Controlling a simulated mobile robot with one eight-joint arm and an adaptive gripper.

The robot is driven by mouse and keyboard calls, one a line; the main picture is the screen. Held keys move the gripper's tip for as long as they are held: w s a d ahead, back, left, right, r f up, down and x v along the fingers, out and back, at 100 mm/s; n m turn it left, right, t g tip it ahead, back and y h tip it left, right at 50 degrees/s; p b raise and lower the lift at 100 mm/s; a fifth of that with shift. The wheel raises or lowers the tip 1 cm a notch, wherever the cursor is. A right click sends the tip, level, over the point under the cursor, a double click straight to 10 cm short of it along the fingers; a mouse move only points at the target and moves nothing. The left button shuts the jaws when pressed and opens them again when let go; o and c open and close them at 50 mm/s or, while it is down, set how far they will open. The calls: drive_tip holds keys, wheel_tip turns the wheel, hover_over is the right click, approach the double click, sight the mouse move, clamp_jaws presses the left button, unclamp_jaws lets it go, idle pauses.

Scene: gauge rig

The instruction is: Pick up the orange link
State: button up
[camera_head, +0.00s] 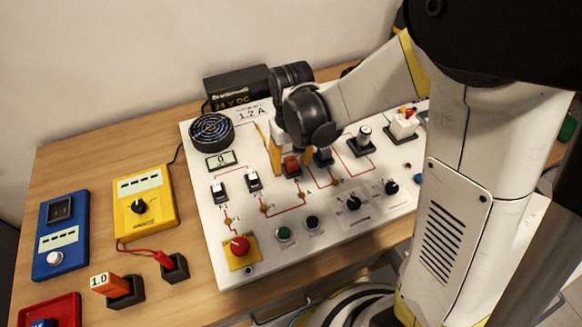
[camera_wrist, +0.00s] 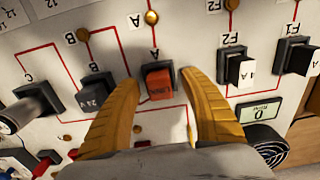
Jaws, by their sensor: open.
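The orange link (camera_wrist: 158,84) is a small orange-red block seated in a black socket on the white panel, near a letter A. It also shows in the head view (camera_head: 291,164) below my wrist. My gripper (camera_wrist: 159,76) is open, with one yellow finger on each side of the link. Gaps show between the fingertips and the link, so it is not gripped. In the head view my gripper (camera_head: 290,166) points down at the panel, and my wrist hides part of the area behind it.
Black sockets with white plugs (camera_wrist: 240,70) stand beside my gripper, and a socket marked 24 V (camera_wrist: 95,92) is on the other side. An orange block marked 1.0 (camera_head: 104,283) stands in a holder off the panel. A black fan (camera_head: 211,131) is on the panel's back left.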

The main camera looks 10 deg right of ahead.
sight(295, 161)
drive_tip(key=shift+r, duration=0.1)
clamp_jaws()
drive_tip(key=shift+r+p, duration=0.3)
drive_tip(key=shift+r, duration=0.15)
drive_tip(key=r, duration=0.1)
drive_tip(key=r+p, duration=0.1)
drive_tip(key=d+r+p, duration=0.1)
drive_tip(key=r, duration=0.1)
drive_tip(key=shift+s+r, duration=0.1)
drive_tip(key=shift+s, duration=0.15)
drive_tip(key=s+d+r+p, duration=0.3)
drive_tip(key=s+d+r, duration=0.2)
drive_tip(key=d, duration=0.4)
drive_tip(key=shift+s+r, duration=0.35)
drive_tip(key=shift+r, duration=0.1)
